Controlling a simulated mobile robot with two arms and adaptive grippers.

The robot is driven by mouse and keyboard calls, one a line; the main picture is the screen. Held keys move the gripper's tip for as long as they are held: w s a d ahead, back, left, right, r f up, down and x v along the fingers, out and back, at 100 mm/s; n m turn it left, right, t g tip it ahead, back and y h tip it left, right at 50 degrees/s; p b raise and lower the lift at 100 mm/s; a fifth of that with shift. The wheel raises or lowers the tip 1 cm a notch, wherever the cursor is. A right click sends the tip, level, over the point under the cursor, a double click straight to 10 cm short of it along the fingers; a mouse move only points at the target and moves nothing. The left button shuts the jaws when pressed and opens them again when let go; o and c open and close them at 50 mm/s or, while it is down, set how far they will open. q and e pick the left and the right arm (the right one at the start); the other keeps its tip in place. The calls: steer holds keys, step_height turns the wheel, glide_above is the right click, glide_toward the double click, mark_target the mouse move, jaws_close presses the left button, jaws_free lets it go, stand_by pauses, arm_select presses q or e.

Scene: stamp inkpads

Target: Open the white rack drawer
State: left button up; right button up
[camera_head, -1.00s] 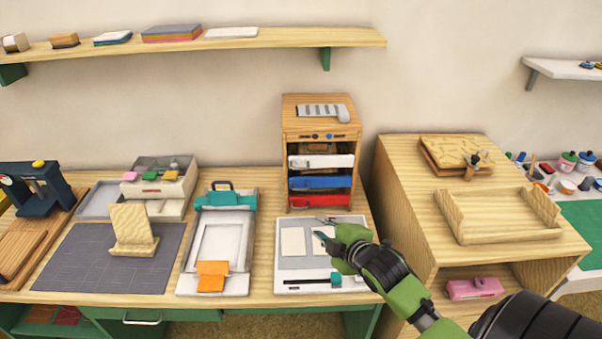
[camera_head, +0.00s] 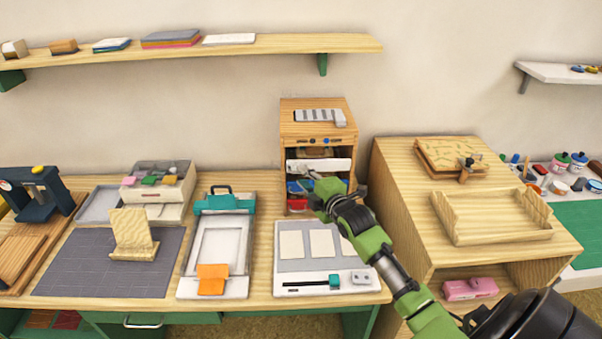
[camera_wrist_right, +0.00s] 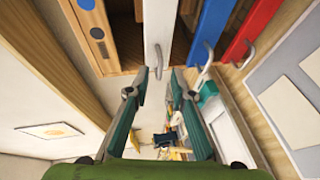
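The wooden rack (camera_head: 294,132) stands at the back of the table, with white, blue and red drawers stacked in it. The white drawer (camera_head: 325,165) is the top one; it also shows in the right wrist view (camera_wrist_right: 160,22) with its small grey handle (camera_wrist_right: 158,62). My right gripper (camera_head: 309,184) is in front of the rack, just below the white front in the head view. In the right wrist view its two teal fingers (camera_wrist_right: 152,86) are apart and empty. The handle lies between the fingertip lines, with gaps on both sides. My left gripper is not in view.
The blue drawer (camera_wrist_right: 212,32) and red drawer (camera_wrist_right: 258,22) sit close beside the gripper, with their own handles. A white board with cards (camera_head: 306,278) lies below the arm. A wooden cabinet (camera_head: 401,200) stands right of the rack.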

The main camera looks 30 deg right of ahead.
steer(key=shift+x, duration=1.4)
jaws_close()
